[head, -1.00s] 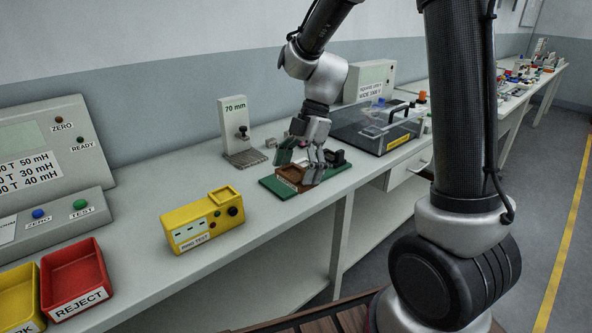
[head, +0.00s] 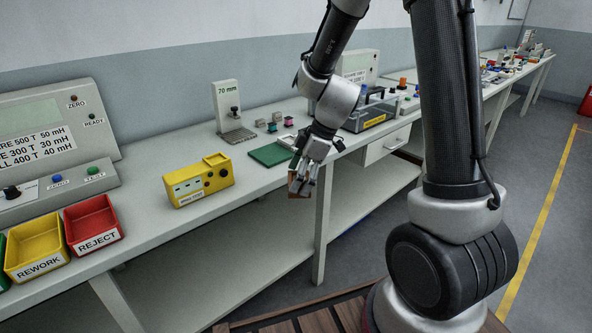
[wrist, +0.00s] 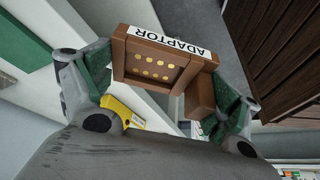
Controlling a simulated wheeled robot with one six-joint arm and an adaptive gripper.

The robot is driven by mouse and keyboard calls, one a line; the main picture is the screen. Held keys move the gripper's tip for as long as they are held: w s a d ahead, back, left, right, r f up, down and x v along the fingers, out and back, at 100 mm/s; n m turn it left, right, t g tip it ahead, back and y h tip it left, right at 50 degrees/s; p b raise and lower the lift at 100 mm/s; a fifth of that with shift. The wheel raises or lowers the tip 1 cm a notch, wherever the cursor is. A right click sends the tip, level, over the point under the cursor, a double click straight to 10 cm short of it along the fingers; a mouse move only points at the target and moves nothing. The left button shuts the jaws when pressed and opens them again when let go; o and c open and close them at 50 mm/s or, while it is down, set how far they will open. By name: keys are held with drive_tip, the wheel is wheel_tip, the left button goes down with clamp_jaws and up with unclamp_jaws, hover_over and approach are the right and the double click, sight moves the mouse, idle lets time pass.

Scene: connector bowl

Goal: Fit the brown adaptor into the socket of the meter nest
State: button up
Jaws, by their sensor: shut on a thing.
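The brown adaptor (head: 297,190) is held in the air just off the table's front edge. In the wrist view the adaptor (wrist: 150,68) shows a white ADAPTOR label, a recessed face with rows of gold contacts and a brown side block. My gripper (head: 304,174) is shut on it, with a green-padded finger at either side in the wrist view (wrist: 165,95). A yellow box (head: 197,181) with a raised square frame on top stands on the table left of my gripper. I cannot read a meter nest label, and the inside of that frame is not clear.
The green mat (head: 270,155) lies on the table behind my gripper. Red (head: 93,222) and yellow (head: 35,245) bins are at left. The table between mat and yellow box is clear.

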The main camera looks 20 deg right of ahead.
drive_tip(key=w+d+f+m+t+h, duration=0.2)
drive_tip(key=d+f+m, duration=0.5)
drive_tip(key=f+m, duration=0.5)
drive_tip(key=w+m+h, duration=0.1)
drive_tip(key=m+h, duration=0.1)
drive_tip(key=shift+w+d+f+m+t+h, duration=0.15)
drive_tip(key=shift+d+m+t+h, duration=0.15)
drive_tip(key=shift+t, duration=0.1)
